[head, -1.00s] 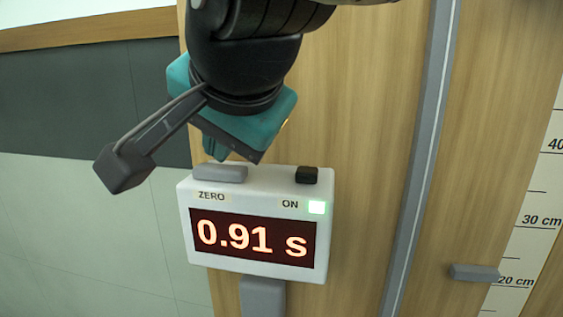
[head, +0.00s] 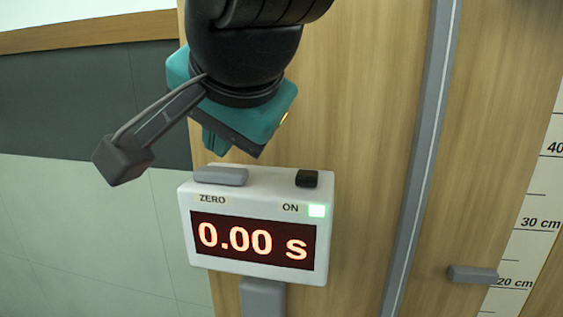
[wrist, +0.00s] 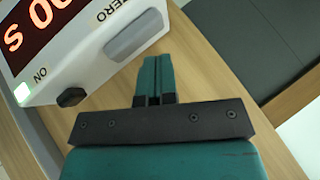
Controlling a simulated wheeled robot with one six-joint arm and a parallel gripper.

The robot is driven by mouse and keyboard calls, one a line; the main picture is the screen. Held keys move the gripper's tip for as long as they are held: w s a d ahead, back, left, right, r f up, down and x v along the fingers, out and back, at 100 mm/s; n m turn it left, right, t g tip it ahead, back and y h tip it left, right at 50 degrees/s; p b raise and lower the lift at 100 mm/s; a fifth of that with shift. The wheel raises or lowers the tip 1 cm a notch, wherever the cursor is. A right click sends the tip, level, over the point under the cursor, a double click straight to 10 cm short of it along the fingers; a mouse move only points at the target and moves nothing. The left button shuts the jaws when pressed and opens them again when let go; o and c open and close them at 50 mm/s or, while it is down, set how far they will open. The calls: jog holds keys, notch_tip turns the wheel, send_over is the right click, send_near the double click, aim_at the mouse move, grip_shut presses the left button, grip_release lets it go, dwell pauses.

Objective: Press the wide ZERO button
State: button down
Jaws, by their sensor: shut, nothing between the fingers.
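A white timer box (head: 186,215) is mounted in front of the wooden panel in the head view, its red display (head: 252,240) reading 0.00 s. The wide grey ZERO button (head: 221,176) is at the left of its top face; it also shows in the wrist view (wrist: 135,35). A small black button (head: 307,178) sits at the right, above the word ON and a lit green lamp (head: 317,210). My gripper (head: 213,150) is shut and empty, just above the ZERO button. In the wrist view its teal fingertips (wrist: 156,62) are together, close to the button; whether they touch is unclear.
A grey post (head: 262,297) stands below the timer. A grey vertical rail (head: 423,160) runs down the wooden panel, and a scale (head: 535,225) with a small grey tab (head: 473,274) is at the right. The space left of the timer is free.

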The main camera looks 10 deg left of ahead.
aim_at(226, 169)
jog(key=shift+r, duration=0.15)
notch_tip(226, 169, up, 6)
jog(key=p, duration=0.4)
dwell(0.5)
